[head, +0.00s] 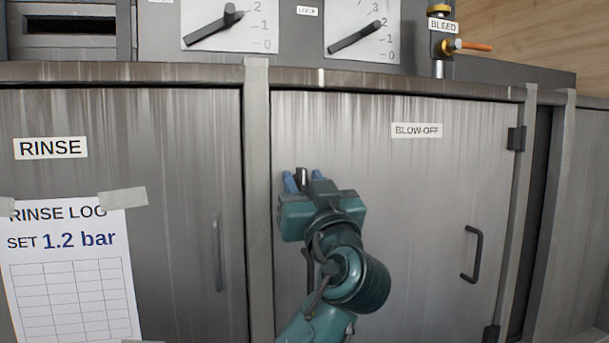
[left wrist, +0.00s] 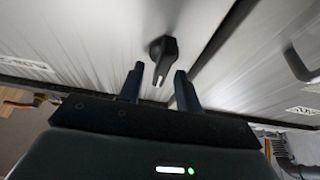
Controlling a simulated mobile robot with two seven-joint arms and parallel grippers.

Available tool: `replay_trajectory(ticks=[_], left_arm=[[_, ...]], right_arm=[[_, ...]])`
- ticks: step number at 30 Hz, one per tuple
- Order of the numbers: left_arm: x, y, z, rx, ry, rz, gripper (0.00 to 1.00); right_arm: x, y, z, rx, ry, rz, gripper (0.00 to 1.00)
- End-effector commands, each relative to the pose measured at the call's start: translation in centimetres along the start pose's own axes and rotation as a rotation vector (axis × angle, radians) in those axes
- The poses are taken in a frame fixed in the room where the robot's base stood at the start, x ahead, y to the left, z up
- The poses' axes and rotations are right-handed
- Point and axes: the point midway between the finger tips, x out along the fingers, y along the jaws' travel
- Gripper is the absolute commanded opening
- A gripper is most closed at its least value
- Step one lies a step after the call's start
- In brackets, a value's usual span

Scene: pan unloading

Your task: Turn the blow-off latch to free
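The blow-off latch (left wrist: 163,50) is a small dark knob with a pale-tipped pointer, on the left part of the blow-off door (head: 440,200). In the head view its pointer (head: 302,176) stands roughly upright, and the rest is hidden by my gripper. My left gripper (head: 303,182) is in front of the latch with its blue fingers on either side of the pointer. In the left wrist view the open fingers (left wrist: 159,70) straddle the pointer tip, with gaps showing on both sides. I cannot tell how deep they reach. My right gripper is not in view.
The blow-off label (head: 416,130) and a dark door handle (head: 473,254) are on the same door. The rinse door (head: 180,150) with a paper log (head: 72,275) is at the left. Above the cabinet are two dial plates (head: 231,25) and a bleed valve (head: 467,45).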

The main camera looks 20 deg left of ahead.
Motion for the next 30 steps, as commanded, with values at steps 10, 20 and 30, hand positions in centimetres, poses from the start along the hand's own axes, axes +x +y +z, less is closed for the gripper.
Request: replay_trajectory(ticks=[10,20,30], left_arm=[[0.41,-0.01,0.02,0.000,0.000,0.000,0.35],[0.38,-0.01,0.03,0.000,-0.001,0.000,0.08],[0.38,0.04,0.06,0.033,-0.002,0.014,0.04]], right_arm=[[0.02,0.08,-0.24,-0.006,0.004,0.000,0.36],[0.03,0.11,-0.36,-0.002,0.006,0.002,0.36],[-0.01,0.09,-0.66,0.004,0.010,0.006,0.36]])
